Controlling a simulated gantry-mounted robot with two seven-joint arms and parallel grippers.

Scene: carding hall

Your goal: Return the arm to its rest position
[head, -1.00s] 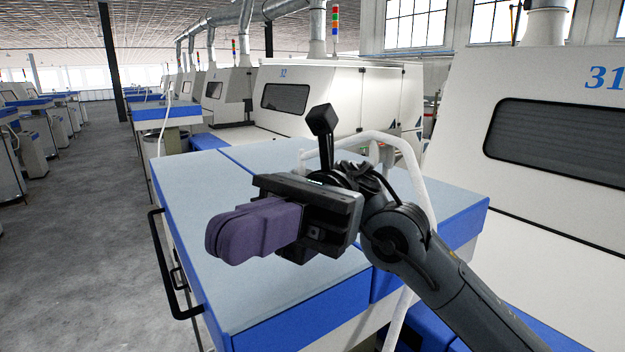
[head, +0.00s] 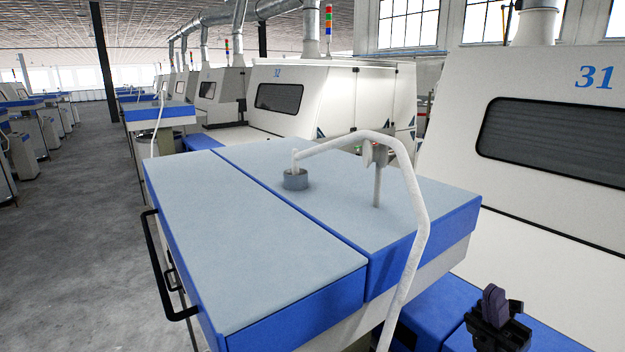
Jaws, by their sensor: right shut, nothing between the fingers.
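My right gripper (head: 492,300) shows at the lower right of the head view, low in front of the blue base of machine 31. Its purple fingers point up and are shut with nothing between them. The rest of the right arm is below the picture's edge. My left gripper is not in view.
A coiler table (head: 250,235) with a grey-blue top, blue sides and a black handle (head: 160,265) fills the middle. A white bent pipe (head: 421,215) arches over it to a small grey cup (head: 295,180). Carding machine 31 (head: 540,190) stands at right.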

